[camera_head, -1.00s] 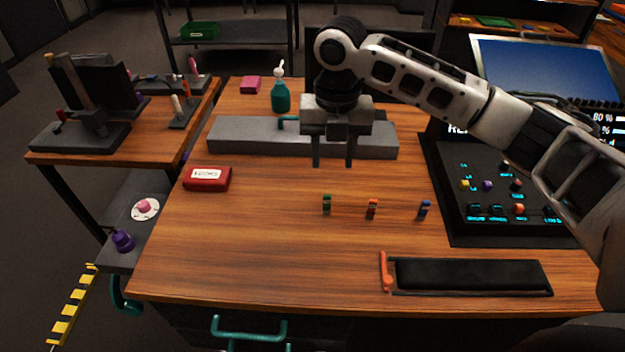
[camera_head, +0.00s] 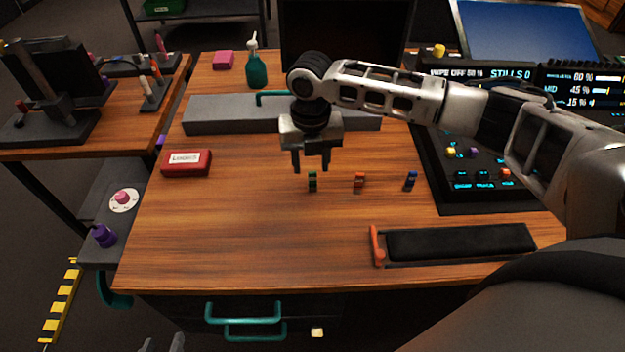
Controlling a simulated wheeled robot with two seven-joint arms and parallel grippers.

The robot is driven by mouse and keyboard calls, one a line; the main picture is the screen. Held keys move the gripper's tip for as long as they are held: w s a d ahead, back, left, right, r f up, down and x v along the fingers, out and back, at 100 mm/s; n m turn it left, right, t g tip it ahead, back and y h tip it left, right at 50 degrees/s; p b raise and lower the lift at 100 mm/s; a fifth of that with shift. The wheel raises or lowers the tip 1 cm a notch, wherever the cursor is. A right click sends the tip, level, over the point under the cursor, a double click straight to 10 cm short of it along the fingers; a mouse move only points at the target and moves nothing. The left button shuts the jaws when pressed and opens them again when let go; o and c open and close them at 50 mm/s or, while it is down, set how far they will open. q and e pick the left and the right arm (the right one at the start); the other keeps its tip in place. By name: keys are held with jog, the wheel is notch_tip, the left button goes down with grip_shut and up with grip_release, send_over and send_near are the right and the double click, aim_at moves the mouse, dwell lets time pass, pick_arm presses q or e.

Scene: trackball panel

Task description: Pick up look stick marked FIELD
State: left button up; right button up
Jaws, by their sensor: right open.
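My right gripper (camera_head: 311,168) is open and empty, pointing down. Its fingertips appear just above or behind the green stick, apart from the orange and blue ones. Only the tips of my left gripper (camera_head: 163,344) show at the bottom edge, too cut off to judge.
A grey bar (camera_head: 225,115) with a teal handle lies behind the sticks. A red labelled box (camera_head: 187,163) is at left, a teal spray bottle (camera_head: 256,70) behind. A black pad (camera_head: 460,242) with an orange lever (camera_head: 376,245) lies in front. A control panel (camera_head: 433,185) is at right.

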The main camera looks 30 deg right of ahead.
aim_at(313, 172)
jog(key=f, duration=0.4)
jog(key=shift+d, duration=0.2)
grip_shut()
jog(key=shift+r, duration=0.15)
